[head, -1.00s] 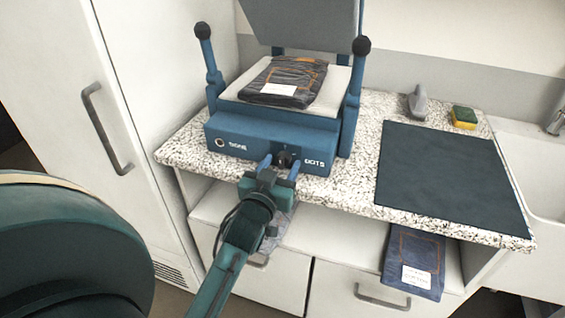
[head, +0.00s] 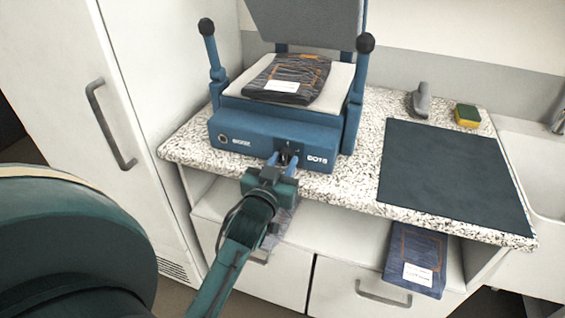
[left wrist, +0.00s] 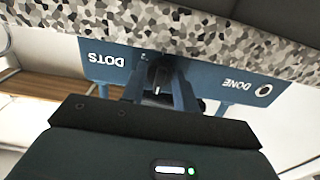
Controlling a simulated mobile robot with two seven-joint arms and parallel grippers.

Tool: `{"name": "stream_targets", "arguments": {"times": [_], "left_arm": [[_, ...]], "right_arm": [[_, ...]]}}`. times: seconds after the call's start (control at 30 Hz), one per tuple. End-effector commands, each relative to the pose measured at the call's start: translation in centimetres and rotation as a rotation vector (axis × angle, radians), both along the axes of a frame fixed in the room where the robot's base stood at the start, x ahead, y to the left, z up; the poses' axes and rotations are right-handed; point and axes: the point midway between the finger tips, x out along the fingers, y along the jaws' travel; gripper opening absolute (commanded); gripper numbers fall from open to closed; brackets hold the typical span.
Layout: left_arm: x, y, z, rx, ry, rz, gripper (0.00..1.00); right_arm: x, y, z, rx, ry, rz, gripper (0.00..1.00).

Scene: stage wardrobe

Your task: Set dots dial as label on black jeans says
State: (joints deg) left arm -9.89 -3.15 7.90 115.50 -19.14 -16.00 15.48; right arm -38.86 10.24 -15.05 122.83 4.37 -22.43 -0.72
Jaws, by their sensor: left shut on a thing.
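The dots dial (head: 285,154) is a small dark knob on the front of the blue press (head: 245,137), beside the word DOTS. My left gripper (head: 282,160) is shut on the dial from the front; the left wrist view also shows its fingers (left wrist: 160,92) at the dial, upside down. The fingers hide part of the dial, and its exact setting cannot be read. Dark folded jeans (head: 268,89) with orange stitching lie on the press's pale pad. Their white label (head: 282,86) faces up, too small to read. My right gripper is not in view.
A DONE button (head: 222,138) sits left on the press front. The speckled counter (head: 352,190) holds a dark mat (head: 450,180), a grey tool (head: 420,100) and a sponge (head: 467,115). Blue jeans (head: 415,250) with a white label lie on the shelf below.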

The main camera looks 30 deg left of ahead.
Motion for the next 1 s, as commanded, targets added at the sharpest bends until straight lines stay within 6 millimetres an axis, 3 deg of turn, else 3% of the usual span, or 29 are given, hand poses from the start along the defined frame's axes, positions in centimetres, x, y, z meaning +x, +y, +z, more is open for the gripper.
{"name": "stream_targets", "arguments": {"times": [0.27,0.6,1.0], "left_arm": [[0.1,0.0,0.3,0.136,0.032,0.000,0.07],[0.0,0.1,0.4,0.437,0.103,0.000,0.07],[0.1,0.2,0.4,0.778,0.183,0.001,0.07]], "right_arm": [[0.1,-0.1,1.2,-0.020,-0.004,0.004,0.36],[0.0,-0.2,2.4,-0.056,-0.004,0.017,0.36],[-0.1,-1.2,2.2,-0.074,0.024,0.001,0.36]]}}
